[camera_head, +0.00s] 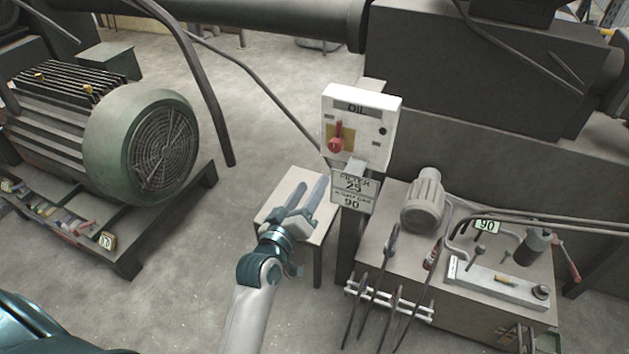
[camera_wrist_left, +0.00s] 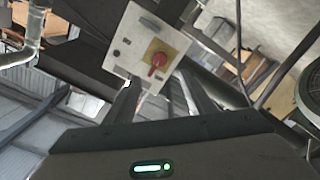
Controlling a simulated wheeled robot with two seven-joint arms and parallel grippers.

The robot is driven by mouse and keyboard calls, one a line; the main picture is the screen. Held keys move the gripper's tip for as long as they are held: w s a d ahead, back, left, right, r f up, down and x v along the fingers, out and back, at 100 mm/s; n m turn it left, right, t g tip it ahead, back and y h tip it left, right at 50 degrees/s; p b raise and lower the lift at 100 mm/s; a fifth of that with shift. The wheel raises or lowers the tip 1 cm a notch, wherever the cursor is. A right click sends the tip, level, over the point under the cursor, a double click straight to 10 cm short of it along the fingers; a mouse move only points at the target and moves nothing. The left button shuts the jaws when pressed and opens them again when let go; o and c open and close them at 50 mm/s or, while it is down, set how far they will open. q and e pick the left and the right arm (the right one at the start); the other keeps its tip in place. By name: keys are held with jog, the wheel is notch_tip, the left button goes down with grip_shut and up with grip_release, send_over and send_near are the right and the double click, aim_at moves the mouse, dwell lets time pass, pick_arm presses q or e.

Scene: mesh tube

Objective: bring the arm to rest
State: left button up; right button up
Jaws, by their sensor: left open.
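My left gripper (camera_head: 307,197) reaches up from the bottom middle of the head view. Its two fingers are apart with nothing between them. It is in front of a small pale table and just left of and below a white control box (camera_head: 361,122). The box has a red switch (camera_head: 336,143) on a yellow plate and the label "OIL". In the left wrist view the same box (camera_wrist_left: 122,52) and red switch (camera_wrist_left: 157,66) show beyond the fingertips, apart from them. My right gripper is not in view.
The pale table (camera_head: 281,204) stands behind my gripper. A sign (camera_head: 354,189) hangs under the box. On the right is a bench (camera_head: 388,252) with tools and a small motor (camera_head: 424,200). A large green motor (camera_head: 140,145) stands left. Open floor (camera_head: 190,270) lies between.

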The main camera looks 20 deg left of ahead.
pick_arm(q)
notch_tip(320, 180, down, 21)
jog(key=s+d+m+g, duration=0.2)
jog(key=d+g, duration=0.1)
jog(key=g, duration=0.1)
jog(key=s+f+m+g, duration=0.15)
jog(key=s+f, duration=0.25)
jog(key=f, duration=0.4)
jog(key=s+d+f+m+g, duration=0.1)
jog(key=s+f+g, duration=0.1)
jog(key=s+f, duration=0.35)
jog(key=s+f+m+g, duration=0.1)
jog(key=s+f+g, duration=0.15)
jog(key=f, duration=0.65)
jog(key=s+a+f+m+g, duration=0.1)
jog(key=s+f+m+g, duration=0.15)
jog(key=s+f, duration=1.3)
jog(key=s+a+f+g, duration=0.1)
jog(key=s+a+f, duration=0.1)
jog(key=s, duration=0.6)
jog(key=s+a+f+m+g, duration=0.1)
jog(key=s+f+g, duration=0.1)
jog(key=s, duration=0.6)
jog(key=s+a+f+m+g+b, duration=0.1)
jog(key=s+a+f, duration=0.1)
jog(key=s, duration=0.6)
jog(key=shift+s+a+f+y, duration=0.3)
jog(key=shift+s+a+f, duration=0.05)
jog(key=shift+f, duration=0.1)
jog(key=shift+g, duration=0.25)
